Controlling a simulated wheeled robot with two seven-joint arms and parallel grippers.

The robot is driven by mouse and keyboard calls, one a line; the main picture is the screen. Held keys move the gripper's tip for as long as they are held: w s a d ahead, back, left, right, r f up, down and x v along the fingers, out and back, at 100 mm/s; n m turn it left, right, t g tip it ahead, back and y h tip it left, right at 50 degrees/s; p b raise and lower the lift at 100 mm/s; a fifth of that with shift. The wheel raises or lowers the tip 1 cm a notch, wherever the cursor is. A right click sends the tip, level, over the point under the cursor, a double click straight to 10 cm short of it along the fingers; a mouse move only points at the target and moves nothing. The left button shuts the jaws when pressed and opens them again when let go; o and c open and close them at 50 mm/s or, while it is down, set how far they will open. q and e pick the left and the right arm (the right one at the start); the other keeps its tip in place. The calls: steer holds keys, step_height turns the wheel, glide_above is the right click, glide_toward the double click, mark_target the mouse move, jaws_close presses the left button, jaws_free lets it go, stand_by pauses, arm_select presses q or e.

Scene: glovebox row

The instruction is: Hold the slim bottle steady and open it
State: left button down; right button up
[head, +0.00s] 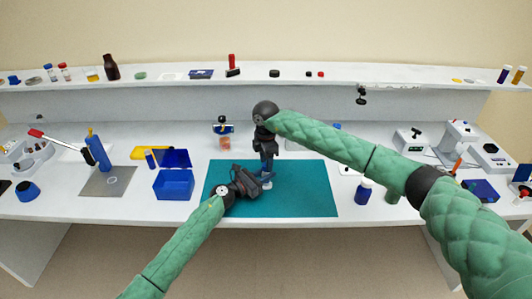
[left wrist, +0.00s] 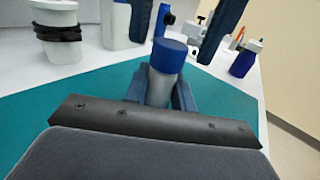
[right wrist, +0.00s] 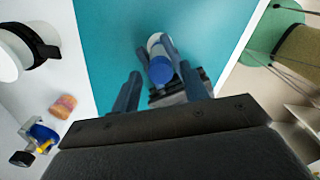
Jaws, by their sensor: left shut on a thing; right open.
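The slim bottle stands upright on the teal mat (head: 310,200), with a pale body (left wrist: 158,90) and a blue cap (left wrist: 168,54). My left gripper (head: 264,180) comes in low and is shut around the bottle's body, one finger on each side. My right gripper (head: 267,168) points down from above the bottle and is open. In the left wrist view its two fingers hang on either side above the cap, apart from it. In the right wrist view the blue cap (right wrist: 161,70) shows between the open fingers. In the head view the grippers mostly hide the bottle.
An open blue box (head: 174,185) stands left of the mat. A dark blue bottle (head: 363,191) stands right of it. A small orange jar (right wrist: 63,106) is behind the mat. A shelf (head: 300,73) with several small items runs along the back. The mat's right part is clear.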

steer(key=shift+f, duration=0.65)
steer(key=shift+c, duration=0.3)
